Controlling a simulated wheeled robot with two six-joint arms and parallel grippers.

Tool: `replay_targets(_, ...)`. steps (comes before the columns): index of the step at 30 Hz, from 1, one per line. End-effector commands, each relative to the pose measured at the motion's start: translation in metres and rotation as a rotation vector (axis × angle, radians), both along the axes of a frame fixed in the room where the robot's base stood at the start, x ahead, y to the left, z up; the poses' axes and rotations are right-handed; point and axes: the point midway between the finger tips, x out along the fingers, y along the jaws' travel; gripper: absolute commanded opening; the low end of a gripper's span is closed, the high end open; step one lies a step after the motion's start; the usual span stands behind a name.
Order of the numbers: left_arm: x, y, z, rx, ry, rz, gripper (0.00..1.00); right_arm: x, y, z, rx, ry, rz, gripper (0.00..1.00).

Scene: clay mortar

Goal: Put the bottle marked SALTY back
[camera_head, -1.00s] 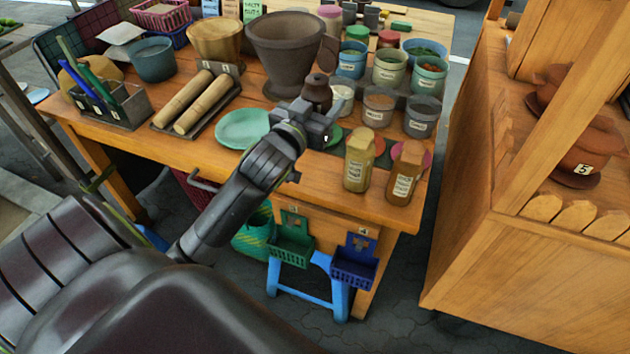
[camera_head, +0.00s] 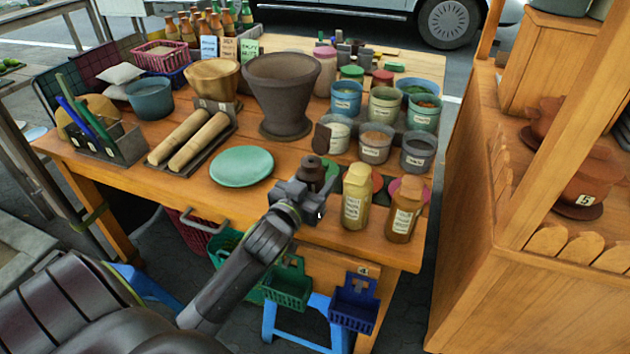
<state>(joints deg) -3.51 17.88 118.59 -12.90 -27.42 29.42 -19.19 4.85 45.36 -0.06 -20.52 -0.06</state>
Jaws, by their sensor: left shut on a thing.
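My left gripper (camera_head: 316,197) is shut on a dark brown bottle (camera_head: 313,170), whose rounded top shows above the jaws. Its lower part and any label are hidden by the gripper. It is near the table's front edge, left of a golden bottle (camera_head: 356,198) and a brown bottle (camera_head: 403,210), both upright with white labels too small to read surely. A green disc (camera_head: 332,170) shows partly behind the held bottle; I cannot tell whether they touch. A dark brown flat piece (camera_head: 322,138) shows just behind. My right gripper is not in view.
A green plate (camera_head: 241,166) lies left of the gripper. A big mortar (camera_head: 283,95) and several jars (camera_head: 375,143) stand behind. Dark red (camera_head: 378,183) and pink discs (camera_head: 424,192) lie by the standing bottles. More bottles (camera_head: 205,25) stand at the back left behind signs.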

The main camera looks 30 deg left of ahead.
Motion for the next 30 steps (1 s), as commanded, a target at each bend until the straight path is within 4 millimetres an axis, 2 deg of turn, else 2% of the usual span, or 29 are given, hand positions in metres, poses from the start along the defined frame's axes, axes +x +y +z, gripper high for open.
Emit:
replay_targets(8,0.000,-0.001,-0.001,0.001,-0.005,-0.001,0.27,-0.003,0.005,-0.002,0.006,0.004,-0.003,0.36)
replay_targets(9,0.000,0.000,-0.002,0.000,0.000,0.000,0.58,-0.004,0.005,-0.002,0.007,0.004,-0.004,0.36)
replay_targets(13,0.000,0.000,-0.002,0.000,0.000,0.000,0.74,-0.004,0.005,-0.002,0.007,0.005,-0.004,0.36)
replay_targets(23,0.000,0.000,0.002,0.000,-0.001,0.000,0.74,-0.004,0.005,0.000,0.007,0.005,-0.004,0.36)
replay_targets(26,-0.009,-0.001,0.000,0.000,0.002,0.000,0.74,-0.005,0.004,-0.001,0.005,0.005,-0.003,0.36)
replay_targets(30,-0.032,-0.003,-0.001,-0.001,0.003,0.001,0.74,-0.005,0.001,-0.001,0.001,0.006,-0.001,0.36)
